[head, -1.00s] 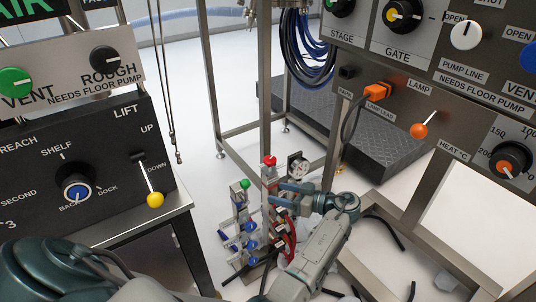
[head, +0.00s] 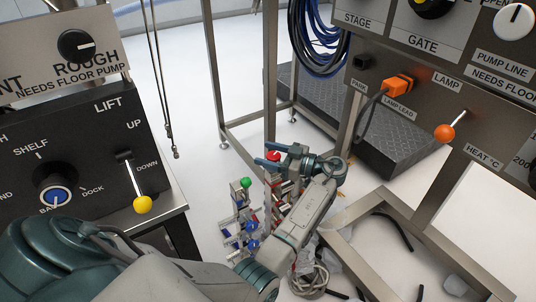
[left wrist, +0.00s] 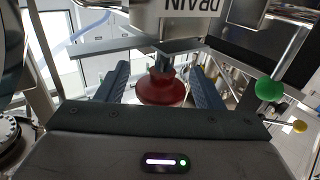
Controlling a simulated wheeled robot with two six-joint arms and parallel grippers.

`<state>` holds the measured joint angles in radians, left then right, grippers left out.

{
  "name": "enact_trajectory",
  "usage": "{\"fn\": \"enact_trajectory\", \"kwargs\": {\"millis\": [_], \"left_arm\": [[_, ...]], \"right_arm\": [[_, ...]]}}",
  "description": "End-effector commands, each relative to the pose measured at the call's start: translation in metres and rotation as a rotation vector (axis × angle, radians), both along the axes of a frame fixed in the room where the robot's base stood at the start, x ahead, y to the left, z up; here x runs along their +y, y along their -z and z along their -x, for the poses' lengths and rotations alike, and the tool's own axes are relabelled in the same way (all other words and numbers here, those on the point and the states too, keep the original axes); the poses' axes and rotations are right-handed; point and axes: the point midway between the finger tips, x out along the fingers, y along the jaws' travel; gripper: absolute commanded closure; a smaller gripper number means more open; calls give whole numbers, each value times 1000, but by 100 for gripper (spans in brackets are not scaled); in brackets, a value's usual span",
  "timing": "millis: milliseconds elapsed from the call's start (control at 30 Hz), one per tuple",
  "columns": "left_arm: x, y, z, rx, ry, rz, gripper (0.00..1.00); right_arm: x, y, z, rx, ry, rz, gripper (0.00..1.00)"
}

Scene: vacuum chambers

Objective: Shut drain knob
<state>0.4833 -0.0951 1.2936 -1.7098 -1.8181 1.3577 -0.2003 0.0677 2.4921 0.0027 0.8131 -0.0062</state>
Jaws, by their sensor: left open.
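The drain knob is red and sits between the two fingers of my left gripper (head: 262,154) in the head view, at the top of a slim valve stand. In the left wrist view the red drain knob (left wrist: 162,90) is between the open blue-grey fingers, under a white label reading DRAIN (left wrist: 190,8). A gap shows on both sides of the knob, so the fingers do not appear to press on it. My right gripper is not in view.
A green knob (head: 245,182) and blue knobs (head: 252,245) are on the same stand, close by. A panel with a yellow-tipped lever (head: 142,204) stands at left. A panel with an orange lamp lever (head: 444,133) stands at right. Metal frame posts rise behind.

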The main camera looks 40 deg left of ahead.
Motion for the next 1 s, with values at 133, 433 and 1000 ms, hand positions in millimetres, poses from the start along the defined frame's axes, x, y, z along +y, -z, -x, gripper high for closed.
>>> {"fn": "enact_trajectory", "kwargs": {"millis": [133, 433, 1000], "left_arm": [[5, 0, 1, 0, 1, 0, 39], [4, 0, 1, 1, 1, 0, 59], [5, 2, -2, 1, 254, 2, 84]], "right_arm": [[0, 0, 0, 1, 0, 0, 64], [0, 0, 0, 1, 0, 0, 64], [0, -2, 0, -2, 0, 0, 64]]}}
